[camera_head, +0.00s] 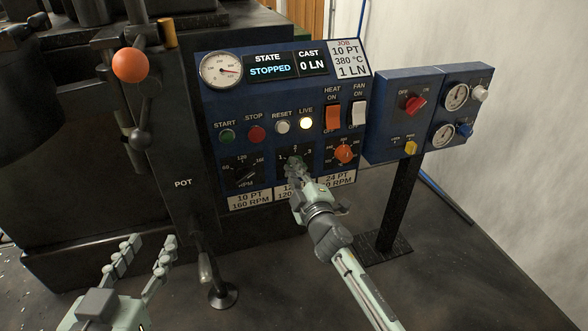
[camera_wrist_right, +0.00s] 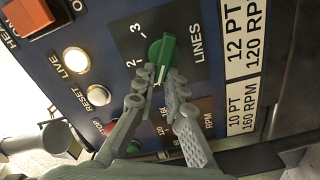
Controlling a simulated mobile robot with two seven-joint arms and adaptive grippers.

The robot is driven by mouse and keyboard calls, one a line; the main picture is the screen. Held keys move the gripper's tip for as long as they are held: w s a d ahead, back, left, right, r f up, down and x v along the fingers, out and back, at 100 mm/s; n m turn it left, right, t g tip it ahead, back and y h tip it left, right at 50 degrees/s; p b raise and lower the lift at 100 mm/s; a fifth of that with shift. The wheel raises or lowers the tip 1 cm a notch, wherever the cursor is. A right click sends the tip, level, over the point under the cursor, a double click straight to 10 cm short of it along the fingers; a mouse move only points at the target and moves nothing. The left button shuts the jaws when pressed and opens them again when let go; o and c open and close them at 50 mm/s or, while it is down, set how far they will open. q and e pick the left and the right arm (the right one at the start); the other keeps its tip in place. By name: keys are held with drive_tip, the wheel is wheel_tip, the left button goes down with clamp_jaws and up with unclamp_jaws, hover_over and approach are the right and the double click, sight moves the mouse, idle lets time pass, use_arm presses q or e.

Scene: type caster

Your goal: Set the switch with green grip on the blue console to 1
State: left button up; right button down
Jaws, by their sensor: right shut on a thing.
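The blue console (camera_head: 285,100) faces me. Its green-grip switch (camera_wrist_right: 166,50) is marked LINES, with 2 and 3 readable beside it in the right wrist view; the 1 is hard to make out behind my fingers. My right gripper (camera_head: 296,170) reaches the switch in the head view and mostly covers it. In the wrist view my right gripper (camera_wrist_right: 162,78) is shut on the near end of the green grip. The exact setting of the grip is unclear. My left gripper (camera_head: 138,262) is open and empty at the lower left, away from the console.
An RPM dial (camera_head: 240,171) and an orange knob (camera_head: 345,153) flank the switch closely. Above are round buttons and the orange rocker (camera_head: 333,115). A second blue box (camera_head: 390,125) stands right on a post. A lever with an orange ball (camera_head: 130,65) stands left.

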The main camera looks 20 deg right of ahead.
drive_tip(key=shift+f, duration=0.1)
drive_tip(key=c, duration=1.6)
unclamp_jaws()
drive_tip(key=s, duration=1.2)
drive_tip(key=shift+d, duration=0.25)
drive_tip(key=shift+s, duration=0.1)
